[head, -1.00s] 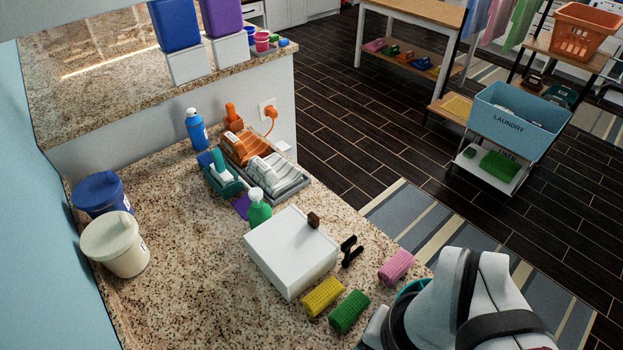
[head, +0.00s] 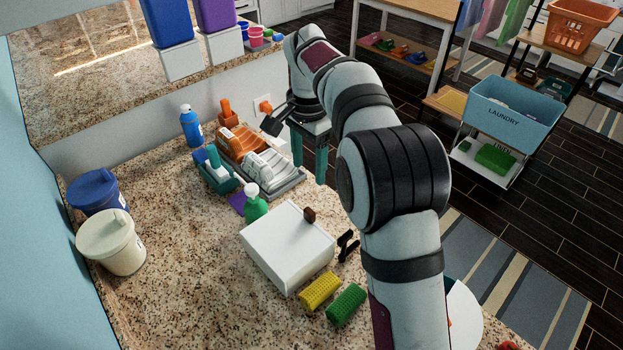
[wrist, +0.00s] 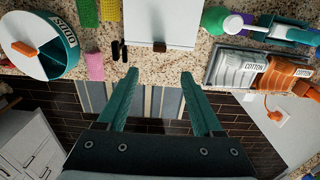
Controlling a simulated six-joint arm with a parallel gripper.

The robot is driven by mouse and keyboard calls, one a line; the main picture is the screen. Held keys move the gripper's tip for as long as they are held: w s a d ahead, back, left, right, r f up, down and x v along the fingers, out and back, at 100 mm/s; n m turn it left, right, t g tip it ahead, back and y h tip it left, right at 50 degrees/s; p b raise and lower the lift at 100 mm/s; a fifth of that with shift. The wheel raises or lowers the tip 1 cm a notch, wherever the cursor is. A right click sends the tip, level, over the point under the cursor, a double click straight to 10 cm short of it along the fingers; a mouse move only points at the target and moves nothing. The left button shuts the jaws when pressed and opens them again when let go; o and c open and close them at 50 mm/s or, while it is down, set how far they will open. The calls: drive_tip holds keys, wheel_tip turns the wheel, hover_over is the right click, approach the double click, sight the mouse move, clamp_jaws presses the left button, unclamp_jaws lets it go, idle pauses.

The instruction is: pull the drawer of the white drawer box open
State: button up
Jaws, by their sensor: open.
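The white drawer box (head: 287,247) sits on the granite counter, its brown knob (head: 309,215) on the side facing away from the head camera. In the wrist view the box (wrist: 160,22) is at top centre, with the knob (wrist: 159,47) on its near edge. The drawer looks shut, though its front face is mostly hidden. My gripper (head: 309,160) points downward beyond the box. In the wrist view my gripper (wrist: 159,75) is open and empty, its teal fingers apart with the knob ahead, between their lines. The fingertips do not touch the knob.
Floor shows beyond the counter edge.

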sight(310, 211)
wheel_tip(310, 211, down, 15)
drive_tip(key=shift+r, duration=0.1)
clamp_jaws()
idle(0.4)
drive_tip(key=shift+d, duration=0.1)
idle(1.0)
